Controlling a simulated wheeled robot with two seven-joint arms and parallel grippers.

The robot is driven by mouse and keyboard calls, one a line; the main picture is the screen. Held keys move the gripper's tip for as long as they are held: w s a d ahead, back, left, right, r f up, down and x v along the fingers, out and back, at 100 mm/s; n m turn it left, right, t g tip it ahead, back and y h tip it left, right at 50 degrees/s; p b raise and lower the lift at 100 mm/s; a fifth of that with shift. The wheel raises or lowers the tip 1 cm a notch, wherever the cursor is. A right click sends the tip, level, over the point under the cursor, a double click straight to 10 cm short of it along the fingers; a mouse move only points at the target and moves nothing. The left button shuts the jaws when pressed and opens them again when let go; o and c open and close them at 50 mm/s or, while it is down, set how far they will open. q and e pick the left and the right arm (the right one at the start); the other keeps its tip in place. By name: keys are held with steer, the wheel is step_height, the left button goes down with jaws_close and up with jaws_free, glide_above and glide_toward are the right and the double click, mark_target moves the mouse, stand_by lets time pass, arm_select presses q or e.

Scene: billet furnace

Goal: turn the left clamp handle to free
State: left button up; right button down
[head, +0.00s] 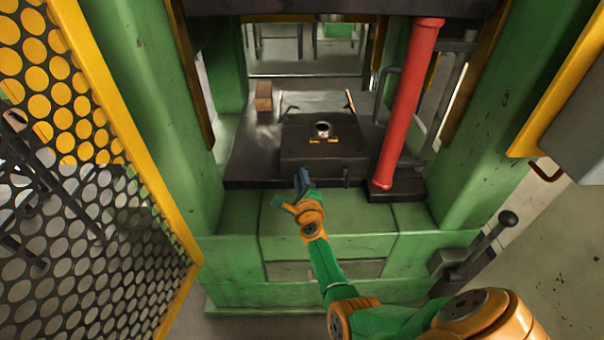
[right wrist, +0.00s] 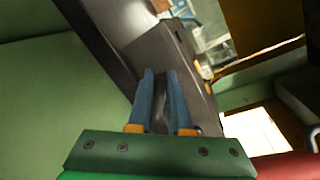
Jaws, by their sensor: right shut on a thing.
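A dark die block (head: 322,150) with a round metal hole (head: 322,129) on top sits on the black press bed (head: 250,160). My right gripper (head: 302,176) is at the left part of the block's front edge. In the right wrist view its two blue fingers (right wrist: 160,80) are closed around a dark bar-like piece, which I take for the left clamp handle (right wrist: 159,117). The fingers hide most of this handle in the head view, so its exact angle cannot be told. My left gripper is out of view.
A red cylinder (head: 409,105) stands at the right of the bed. A brown block (head: 264,97) sits at the back left. A yellow mesh guard (head: 90,190) is at the left, and a black-knobbed lever (head: 490,240) at the right. Green press columns flank the bed.

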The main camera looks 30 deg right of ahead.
steer(key=n, duration=0.3)
steer(key=shift+a+f+g+h+p, duration=0.15)
steer(key=shift+f+g+h+p, duration=0.15)
steer(key=shift+p, duration=0.1)
steer(key=shift+f+n+h, duration=0.15)
steer(key=shift+n+h, duration=0.05)
steer(key=shift+n, duration=0.55)
steer(key=shift+f+n+h, duration=0.15)
steer(key=shift+n+h, duration=0.05)
steer(key=shift+n, duration=0.55)
steer(key=shift+g, duration=0.3)
steer(key=c, duration=0.8)
jaws_free()
steer(key=shift+c, duration=0.2)
steer(key=p+v, duration=0.1)
steer(key=v, duration=0.1)
steer(key=p+v, duration=0.4)
steer(key=shift+s+a+r, duration=0.1)
steer(key=shift+r, duration=0.2)
steer(key=shift+s+a+f, duration=0.15)
steer(key=shift+s+a, duration=0.05)
steer(key=shift+s, duration=0.15)
